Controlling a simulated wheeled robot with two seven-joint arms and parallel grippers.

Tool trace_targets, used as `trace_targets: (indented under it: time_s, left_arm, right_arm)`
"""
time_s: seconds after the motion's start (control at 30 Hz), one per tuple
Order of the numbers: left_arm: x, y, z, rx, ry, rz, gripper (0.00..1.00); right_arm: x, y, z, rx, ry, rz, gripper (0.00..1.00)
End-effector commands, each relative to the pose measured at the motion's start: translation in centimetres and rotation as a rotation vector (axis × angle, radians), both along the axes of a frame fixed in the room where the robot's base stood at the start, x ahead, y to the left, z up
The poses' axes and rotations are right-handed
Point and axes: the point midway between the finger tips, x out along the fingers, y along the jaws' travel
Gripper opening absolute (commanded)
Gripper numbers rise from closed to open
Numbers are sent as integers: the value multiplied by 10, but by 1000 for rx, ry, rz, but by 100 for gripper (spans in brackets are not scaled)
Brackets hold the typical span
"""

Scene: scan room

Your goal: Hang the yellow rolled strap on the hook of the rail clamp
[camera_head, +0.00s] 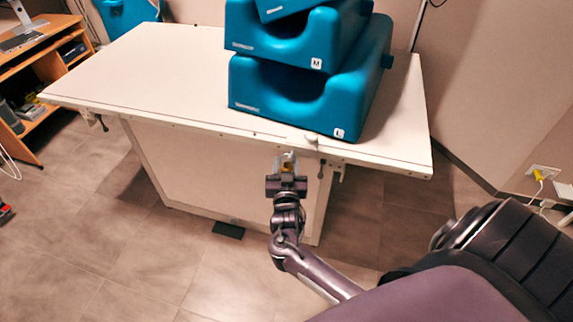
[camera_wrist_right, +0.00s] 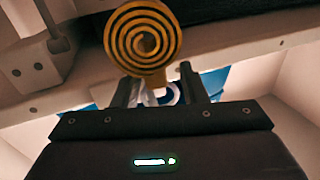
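The yellow rolled strap (camera_wrist_right: 145,42) shows in the right wrist view as a yellow and black spiral, with a pale loop below it between my fingers. My right gripper (camera_wrist_right: 160,90) is shut on it. In the head view the right gripper (camera_head: 287,163) is at the table's front edge, with a small bit of the yellow strap (camera_head: 287,168) visible. A pale clamp-like fitting with a knob (camera_head: 312,139) sits on that edge just to its right. A clamp-like block (camera_wrist_right: 40,48) shows left of the strap in the wrist view. I cannot make out its hook. My left gripper is not in view.
The white table (camera_head: 150,75) carries stacked blue cushions (camera_head: 300,95) near its front edge. More fittings (camera_head: 338,172) hang under the edge at right. A wooden desk (camera_head: 45,60) stands far left. The floor in front (camera_head: 150,270) is clear.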

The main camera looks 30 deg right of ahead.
Motion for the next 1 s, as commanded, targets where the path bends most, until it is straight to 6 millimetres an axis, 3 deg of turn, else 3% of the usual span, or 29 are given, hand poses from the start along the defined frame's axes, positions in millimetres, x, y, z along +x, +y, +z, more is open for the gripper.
trace_targets:
  time_s: [0.03,0.43,0.8,1.0]
  left_arm:
    - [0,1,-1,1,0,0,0]
    - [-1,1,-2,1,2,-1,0]
    - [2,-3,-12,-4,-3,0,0]
    - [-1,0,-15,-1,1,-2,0]
  right_arm:
    - [-2,-14,-3,-3,11,-24,49]
    - [-8,-10,-4,-3,12,-26,49]
    - [-55,35,0,-5,-1,-5,49]
    - [-70,49,3,-10,-6,-1,49]
